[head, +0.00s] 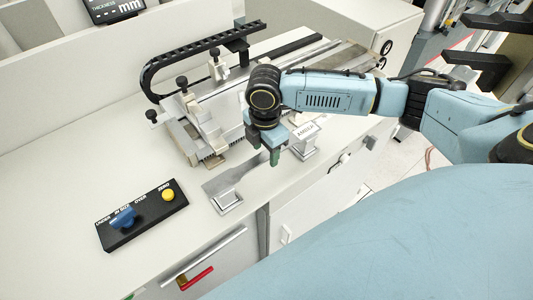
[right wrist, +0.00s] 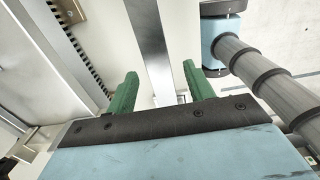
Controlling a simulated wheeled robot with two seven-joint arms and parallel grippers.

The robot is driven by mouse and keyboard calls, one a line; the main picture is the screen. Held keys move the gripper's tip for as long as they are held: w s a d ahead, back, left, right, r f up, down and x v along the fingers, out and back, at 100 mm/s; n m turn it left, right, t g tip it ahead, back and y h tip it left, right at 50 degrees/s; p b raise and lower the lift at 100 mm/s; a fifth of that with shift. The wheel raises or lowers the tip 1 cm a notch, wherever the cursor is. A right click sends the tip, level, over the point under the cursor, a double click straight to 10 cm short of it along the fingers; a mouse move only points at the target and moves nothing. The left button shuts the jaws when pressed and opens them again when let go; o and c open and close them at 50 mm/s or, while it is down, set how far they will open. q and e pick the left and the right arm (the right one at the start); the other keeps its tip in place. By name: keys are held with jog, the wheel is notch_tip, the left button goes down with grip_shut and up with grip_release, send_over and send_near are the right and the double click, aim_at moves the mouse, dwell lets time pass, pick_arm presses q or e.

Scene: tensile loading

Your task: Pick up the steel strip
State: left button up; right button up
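In the right wrist view the steel strip (right wrist: 151,50) runs lengthwise through the gap between the green fingers of my right gripper (right wrist: 160,80). The fingers are open, with a gap on each side of the strip. I cannot tell how high they are above it. My left gripper is not in view.
A metal block (head: 226,202) stands by the strip's left end, and a labelled block (head: 306,140) stands to its right. A clamping fixture (head: 195,125) with a black cable chain (head: 190,58) is behind. A black panel (head: 143,214) with knobs is at left.

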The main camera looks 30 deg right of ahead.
grip_shut()
jog(key=shift+r, duration=0.1)
